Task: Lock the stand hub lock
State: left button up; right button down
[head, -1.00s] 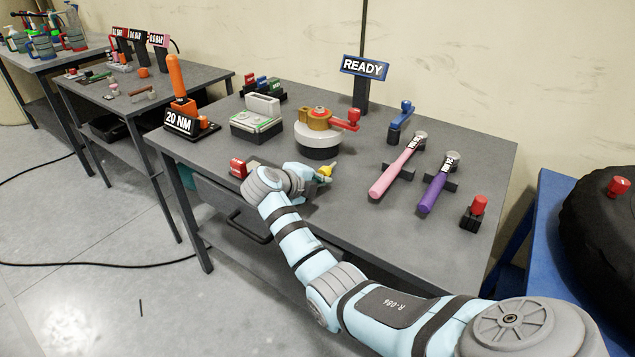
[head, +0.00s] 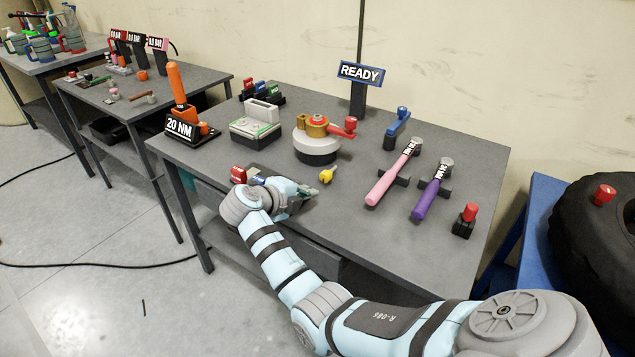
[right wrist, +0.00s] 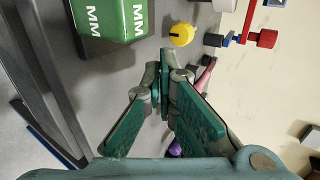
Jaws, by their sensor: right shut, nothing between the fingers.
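A stand with a round white-and-dark base (head: 316,152) carries a gold hub (head: 314,127) with a red knobbed lever (head: 345,128) pointing right. A small yellow knob (head: 327,175) sits on the tabletop in front of it; in the right wrist view this knob (right wrist: 181,34) shows a dark slot. I cannot tell for certain which part is the hub lock. My right gripper (head: 311,191) is shut and empty, low over the table, just left of and nearer than the yellow knob. Its fingertips (right wrist: 165,85) meet in the right wrist view, apart from the knob. My left gripper is not in view.
A green block marked MM (right wrist: 110,20) is close to the fingers in the wrist view. Pink (head: 392,177) and purple (head: 431,192) handled tools lie to the right. A READY sign (head: 361,73) stands behind. A 20 NM holder (head: 182,129) stands left.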

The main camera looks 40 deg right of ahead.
jog(key=v, duration=0.6)
jog(key=shift+w+f+p, duration=0.1)
jog(key=shift+w+p, duration=0.05)
jog(key=shift+p, duration=0.2)
